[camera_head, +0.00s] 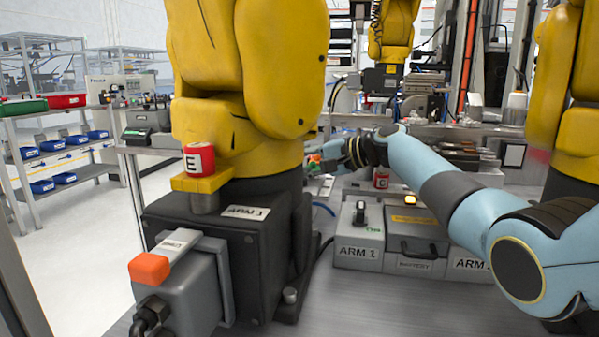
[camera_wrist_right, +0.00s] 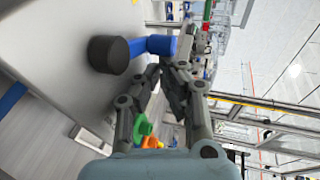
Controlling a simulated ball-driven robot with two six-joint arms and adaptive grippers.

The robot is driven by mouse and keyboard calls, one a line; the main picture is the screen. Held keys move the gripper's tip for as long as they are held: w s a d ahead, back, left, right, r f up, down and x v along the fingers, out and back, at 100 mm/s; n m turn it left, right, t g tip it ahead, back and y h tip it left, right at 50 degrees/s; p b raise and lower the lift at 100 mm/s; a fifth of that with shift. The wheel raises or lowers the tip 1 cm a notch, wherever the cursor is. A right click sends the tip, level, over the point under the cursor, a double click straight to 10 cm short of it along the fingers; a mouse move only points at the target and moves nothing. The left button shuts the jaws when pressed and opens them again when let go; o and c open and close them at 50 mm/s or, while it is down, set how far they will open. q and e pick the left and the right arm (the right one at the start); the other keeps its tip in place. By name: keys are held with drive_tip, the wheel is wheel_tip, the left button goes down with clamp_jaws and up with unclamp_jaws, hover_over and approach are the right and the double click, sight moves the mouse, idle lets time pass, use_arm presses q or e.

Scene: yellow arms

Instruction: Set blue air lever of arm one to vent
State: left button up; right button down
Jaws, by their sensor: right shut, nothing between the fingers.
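The blue lever (camera_wrist_right: 158,45) shows in the right wrist view, joined to a round dark grey hub (camera_wrist_right: 110,54) on a pale grey surface. Its blue end points right in that view. My right gripper (camera_wrist_right: 175,68) is shut and empty, with its fingertips close beside the lever's end; I cannot tell whether they touch it. In the head view my right gripper (camera_head: 328,160) is small, behind the yellow arm one (camera_head: 255,70), and the blue lever cannot be made out there. My left gripper is in neither view.
Green and orange parts (camera_wrist_right: 143,128) show near my fingers.

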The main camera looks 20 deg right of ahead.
drive_tip(key=shift+a+r, duration=0.15)
drive_tip(key=shift+a, duration=0.6)
wheel_tip(320, 180, up, 10)
drive_tip(key=shift+d, duration=0.1)
idle(0.4)
